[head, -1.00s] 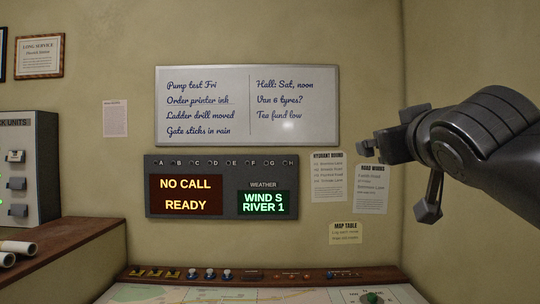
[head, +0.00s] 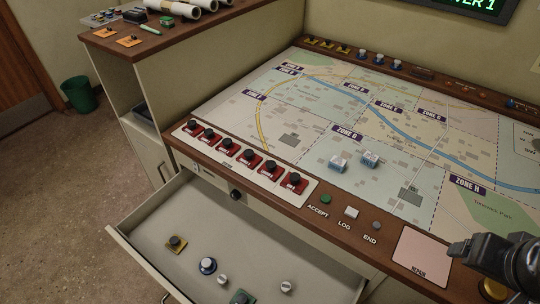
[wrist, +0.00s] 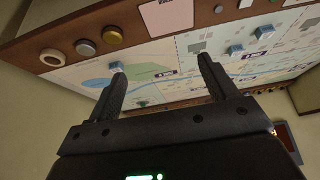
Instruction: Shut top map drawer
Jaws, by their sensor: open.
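The top map drawer (head: 148,259) is pulled out from under the front edge of the map table (head: 330,228) in the head view. The drawer's bottom right part is cut off by the picture edge. My gripper (head: 456,248) is at the right, over the table near the REPAIR pad, away from the drawer. In the wrist view its two fingers (wrist: 158,85) stand wide apart with nothing between them.
Red switches (head: 248,158) and ACCEPT, LOG and END buttons line the table's front. A side cabinet (head: 140,85) holding rolled papers (head: 172,8) stands at left. A green bin (head: 78,95) is farther left. The floor left of the drawer is clear.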

